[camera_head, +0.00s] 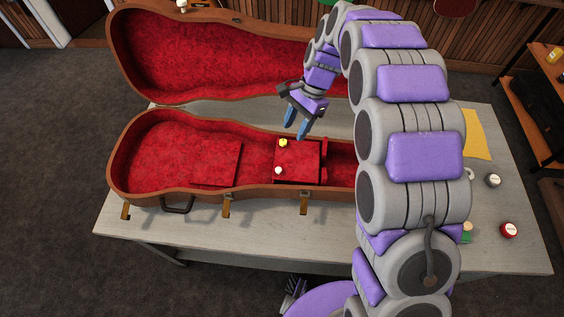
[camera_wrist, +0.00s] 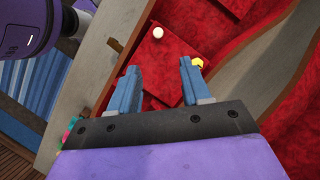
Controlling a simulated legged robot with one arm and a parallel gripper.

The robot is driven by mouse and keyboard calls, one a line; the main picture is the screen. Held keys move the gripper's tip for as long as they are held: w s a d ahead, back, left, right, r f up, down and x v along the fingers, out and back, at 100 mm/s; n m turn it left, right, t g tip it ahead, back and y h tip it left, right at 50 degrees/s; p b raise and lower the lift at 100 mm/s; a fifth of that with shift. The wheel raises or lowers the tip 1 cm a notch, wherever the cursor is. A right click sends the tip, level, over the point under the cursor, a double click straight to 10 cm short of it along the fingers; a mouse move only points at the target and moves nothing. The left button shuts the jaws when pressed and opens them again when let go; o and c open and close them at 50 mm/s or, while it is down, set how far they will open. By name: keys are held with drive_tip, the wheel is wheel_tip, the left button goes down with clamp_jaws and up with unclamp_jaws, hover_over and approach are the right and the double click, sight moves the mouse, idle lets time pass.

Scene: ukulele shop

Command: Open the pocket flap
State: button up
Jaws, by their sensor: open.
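An open instrument case (camera_head: 150,185) lined in red lies on the table, its lid (camera_head: 135,55) tipped back. Inside is a square red flap (camera_head: 302,163), which looks closed over a raised compartment. It bears a white knob (camera_head: 278,170) and a yellow knob (camera_head: 283,142). The knobs also show in the wrist view, white (camera_wrist: 157,33) and yellow (camera_wrist: 197,63). My gripper (camera_head: 296,129) is open and empty above the case's far rim, close to the yellow knob. In the wrist view the yellow knob shows by the right fingertip; contact cannot be told.
A flat red panel (camera_head: 216,163) lies in the case's wide left part. My arm hides the case's right end. On the table (camera_head: 520,255) at right are a red-sided round item (camera_head: 509,230), a grey one (camera_head: 492,180) and a yellow sheet (camera_head: 476,135). Latches hang along the near rim.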

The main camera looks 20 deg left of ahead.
sight(279, 169)
drive_tip(key=b+x, duration=0.1)
drive_tip(key=x, duration=1.4)
drive_tip(key=shift+s+d+b, duration=0.1)
drive_tip(key=shift+b, duration=0.2)
drive_tip(key=shift+c, duration=0.3)
clamp_jaws()
